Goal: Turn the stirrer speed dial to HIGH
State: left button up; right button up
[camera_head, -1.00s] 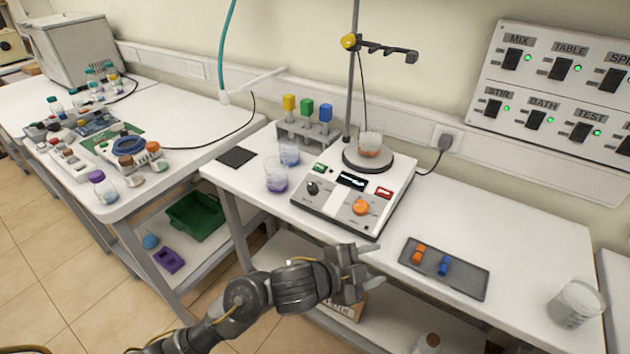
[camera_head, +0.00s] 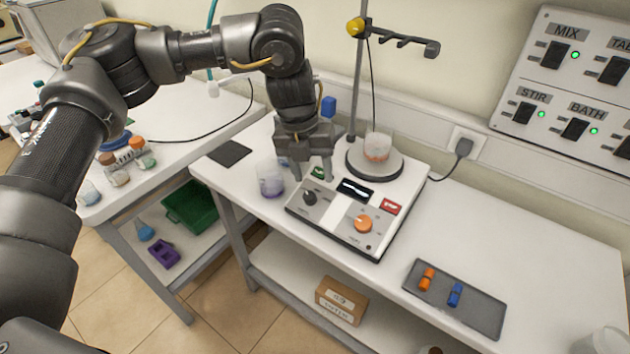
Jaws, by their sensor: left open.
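The stirrer (camera_head: 335,228) is a white box with a grey round plate (camera_head: 393,166) at its back. Its front panel has a black dial (camera_head: 310,198) at the left and an orange dial (camera_head: 363,223) at the right. Their labels are too small to read, so I cannot tell which is the speed dial or its setting. My left gripper (camera_head: 311,178) points down with its fingers apart and empty, just behind and above the black dial. I cannot tell if it touches the panel. My right gripper is out of view.
A beaker (camera_head: 377,146) sits on the plate below a clamp stand (camera_head: 360,80). A beaker with purple liquid (camera_head: 270,180) stands close left of the stirrer. A grey tray (camera_head: 480,312) with orange and blue pieces lies at the right. The bench between is clear.

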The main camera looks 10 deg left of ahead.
aim_at(309, 195)
pick_arm(q)
jog(key=w+a+r, duration=0.2)
jog(key=a, duration=0.1)
jog(key=shift+y, duration=0.4)
jog(key=f, duration=0.3)
jog(key=d+f+p, duration=0.1)
jog(key=f, duration=0.2)
jog(key=f+p, duration=0.1)
jog(key=f, duration=0.2)
jog(key=shift+s+d+f, duration=0.2)
jog(key=shift+d, duration=0.05)
jog(key=shift+f+p, duration=0.3)
jog(key=shift+f, duration=0.2)
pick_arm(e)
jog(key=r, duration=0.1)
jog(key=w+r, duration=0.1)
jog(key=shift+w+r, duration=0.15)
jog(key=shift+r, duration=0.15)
pick_arm(q)
jog(key=c, duration=1)
